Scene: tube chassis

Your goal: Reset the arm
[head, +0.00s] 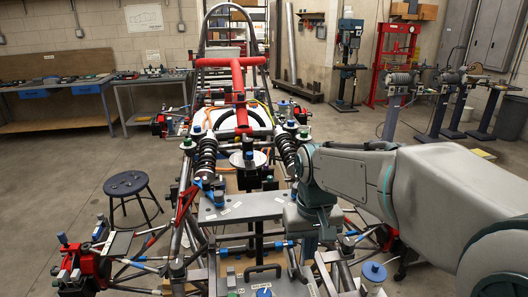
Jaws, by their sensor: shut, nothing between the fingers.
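My arm (430,195) reaches in from the right side of the head view. It bends near the middle, and its grey-and-teal far links (312,215) point down over the tube chassis (238,85). I cannot make out any gripper fingers at the end of the arm. A grey plate (240,207) with white labels lies on the chassis just left of the arm's far links. I cannot tell whether the arm touches the chassis.
A black round stool (127,184) stands left of the chassis. Workbenches (60,100) line the left wall. A drill press (347,60), a red press frame (393,55) and pedestal machines (397,100) stand at the back right. Open floor (60,180) lies at the left.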

